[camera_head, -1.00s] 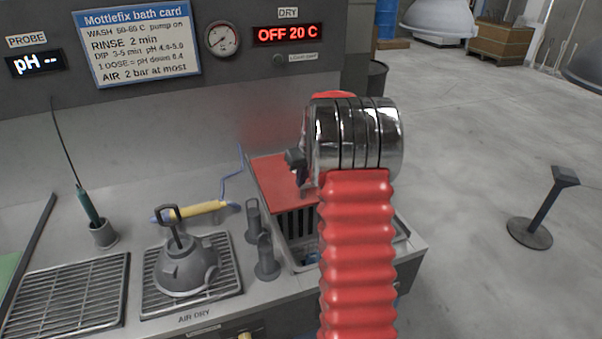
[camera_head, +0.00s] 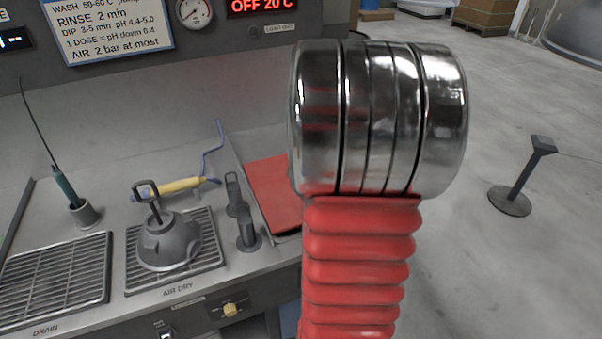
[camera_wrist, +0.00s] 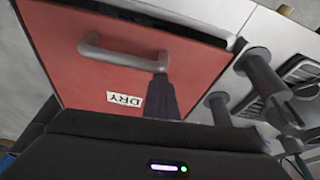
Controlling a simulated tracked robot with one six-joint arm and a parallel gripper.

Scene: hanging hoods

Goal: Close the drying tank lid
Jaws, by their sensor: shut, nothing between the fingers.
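The drying tank lid (camera_head: 268,190) is a red panel at the tank on the right end of the bench. In the head view it lies low and near flat, with its right part hidden behind my arm. In the wrist view the lid (camera_wrist: 75,65) shows a grey bar handle (camera_wrist: 120,57) and a DRY label. A thin dark gap shows along one edge there; I cannot tell whether the lid is fully seated. My gripper (camera_wrist: 162,80) is shut and empty, its fingers over the lid beside the handle's end. Contact is unclear. My arm hides the gripper in the head view.
A probe (camera_head: 68,190) stands in a cup farther left. The floor at right is open around a post (camera_head: 520,175).

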